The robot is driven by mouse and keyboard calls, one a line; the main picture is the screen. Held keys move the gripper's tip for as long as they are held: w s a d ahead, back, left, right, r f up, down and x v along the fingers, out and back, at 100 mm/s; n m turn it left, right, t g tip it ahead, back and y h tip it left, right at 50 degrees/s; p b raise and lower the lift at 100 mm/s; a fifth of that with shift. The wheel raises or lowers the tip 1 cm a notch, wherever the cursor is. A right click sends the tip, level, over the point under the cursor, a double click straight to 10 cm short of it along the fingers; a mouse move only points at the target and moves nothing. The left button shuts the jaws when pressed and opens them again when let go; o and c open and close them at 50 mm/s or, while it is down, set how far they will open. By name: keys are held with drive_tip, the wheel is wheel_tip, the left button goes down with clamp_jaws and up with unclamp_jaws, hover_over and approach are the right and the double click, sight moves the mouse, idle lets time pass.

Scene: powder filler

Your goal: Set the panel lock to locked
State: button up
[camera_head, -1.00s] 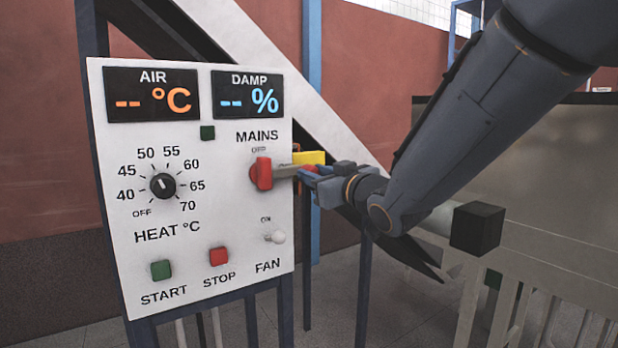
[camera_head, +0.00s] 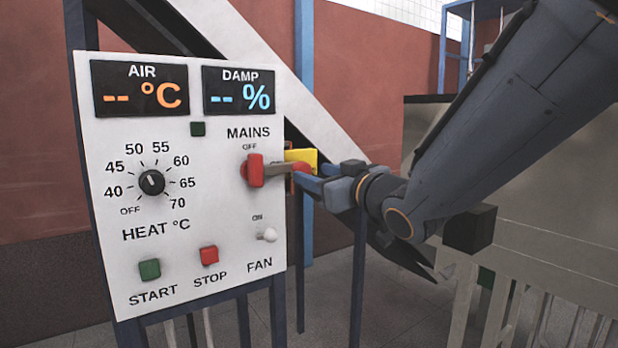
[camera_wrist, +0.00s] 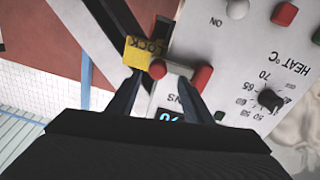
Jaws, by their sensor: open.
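The panel lock is at the right edge of the white panel (camera_head: 185,262). It has a yellow LOCK plate (camera_head: 301,156), also seen in the wrist view (camera_wrist: 146,50), a grey bar (camera_head: 281,168) and a red knob (camera_wrist: 157,69). The bar runs from the red knob towards the red MAINS handle (camera_head: 255,170); in the wrist view its end is close to that handle (camera_wrist: 202,77). I cannot tell whether they touch. My gripper (camera_wrist: 158,82) is open, with one blue finger on either side of the red knob. Contact with the knob is unclear.
The panel also carries a heat dial (camera_head: 152,182), a green START button (camera_head: 149,269), a red STOP button (camera_head: 209,255) and a white FAN switch (camera_head: 267,234). A diagonal beam (camera_head: 260,75) passes behind the panel. A large grey machine body (camera_head: 540,190) stands at right.

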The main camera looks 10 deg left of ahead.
drive_tip(key=shift+b+v, duration=0.3)
drive_tip(key=shift+v, duration=1.15)
drive_tip(key=s+d+f+m+g+h, duration=0.2)
drive_tip(key=d+f+m+g+h, duration=0.6)
drive_tip(key=d+f, duration=1.4)
drive_tip(key=s+d+f+m+g+h, duration=0.1)
drive_tip(key=s+d+f+g+h, duration=0.1)
drive_tip(key=s+f, duration=0.4)
drive_tip(key=s+d+f+m+g+h, duration=0.1)
drive_tip(key=s+d+f, duration=0.3)
drive_tip(key=s, duration=0.6)
wheel_tip(320, 180, down, 2)
drive_tip(key=shift+d+g+h, duration=0.3)
drive_tip(key=shift+g+h, duration=0.2)
